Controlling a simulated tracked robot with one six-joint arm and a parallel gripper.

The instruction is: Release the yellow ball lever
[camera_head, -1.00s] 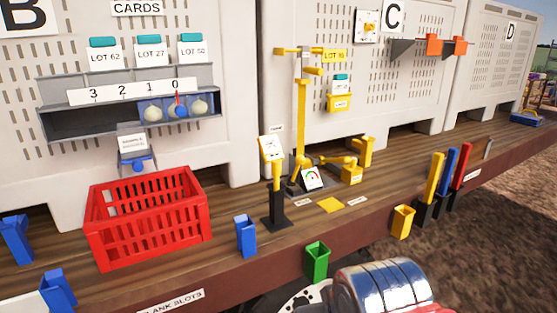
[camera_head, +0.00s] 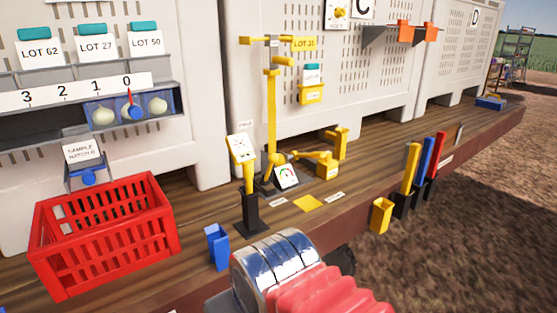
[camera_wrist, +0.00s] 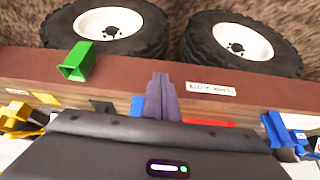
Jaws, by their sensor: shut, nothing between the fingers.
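The yellow stand (camera_head: 271,110) rises from a dark base on the wooden deck in the head view. A yellow lever arm (camera_head: 300,155) with a rounded joint at its left end reaches right from the stand's foot to a yellow block (camera_head: 327,166). A dial card (camera_head: 287,177) leans in front of the base. I cannot tell which rounded part is the ball. My gripper (camera_wrist: 160,98) is shut and empty in the wrist view, over the deck's brown edge. In the head view only my arm shows, at the bottom, apart from the lever.
A red crate (camera_head: 105,232) and a blue holder (camera_head: 217,247) stand left of the stand. A yellow holder (camera_head: 381,214) and several coloured handles stand at the right. The wrist view shows a green holder (camera_wrist: 77,62) and two wheels.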

